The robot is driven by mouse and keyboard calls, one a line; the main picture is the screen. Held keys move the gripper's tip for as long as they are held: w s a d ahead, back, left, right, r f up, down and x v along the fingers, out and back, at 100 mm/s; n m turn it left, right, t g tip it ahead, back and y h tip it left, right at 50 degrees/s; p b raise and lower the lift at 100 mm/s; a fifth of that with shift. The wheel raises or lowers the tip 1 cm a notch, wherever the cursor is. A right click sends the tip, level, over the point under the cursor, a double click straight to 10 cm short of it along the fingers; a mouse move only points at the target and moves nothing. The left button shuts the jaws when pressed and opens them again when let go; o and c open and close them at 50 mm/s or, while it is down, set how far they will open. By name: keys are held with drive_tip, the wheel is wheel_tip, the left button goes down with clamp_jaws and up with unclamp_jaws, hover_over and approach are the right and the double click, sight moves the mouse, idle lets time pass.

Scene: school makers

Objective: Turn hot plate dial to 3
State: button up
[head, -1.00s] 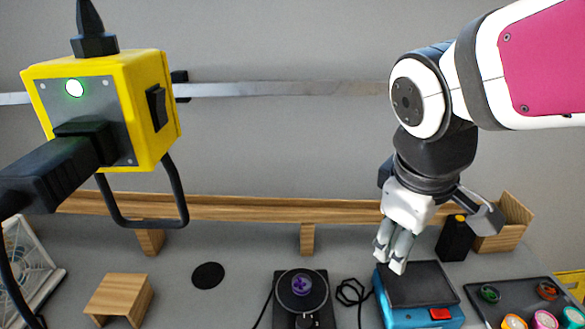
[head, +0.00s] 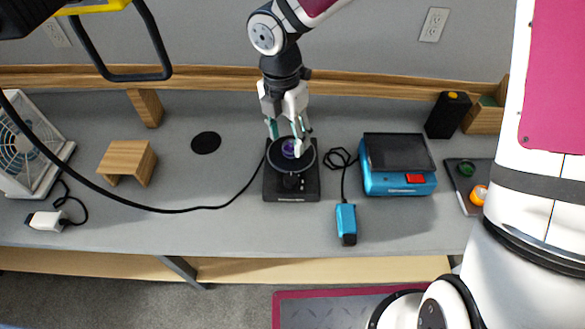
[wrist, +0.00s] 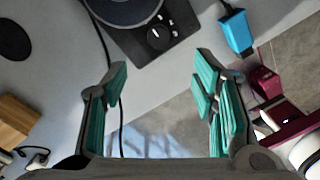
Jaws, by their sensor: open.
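The hot plate (head: 271,190) is a black box with a round dark plate on top, on the grey workbench. Its black dial (head: 291,182) is on the front part of the box. In the wrist view the dial (wrist: 159,36) shows near the top with a light mark; I cannot read any numbers. A small purple thing (head: 289,148) sits on the round plate. My gripper (head: 287,135) is open and empty, pointing down above the back of the hot plate. In the wrist view the gripper (wrist: 160,82) shows teal-padded fingers wide apart, with the dial beyond them.
A blue device with a dark top (head: 397,184) stands right of the hot plate. A blue plug-like block (head: 346,224) lies on a cable at front right. A black cable crosses the bench to the left.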

sight(291, 177)
drive_tip(key=f, duration=1.4)
drive_tip(key=shift+s+d, duration=0.25)
drive_tip(key=shift+s, duration=0.05)
drive_tip(key=c, duration=1.2)
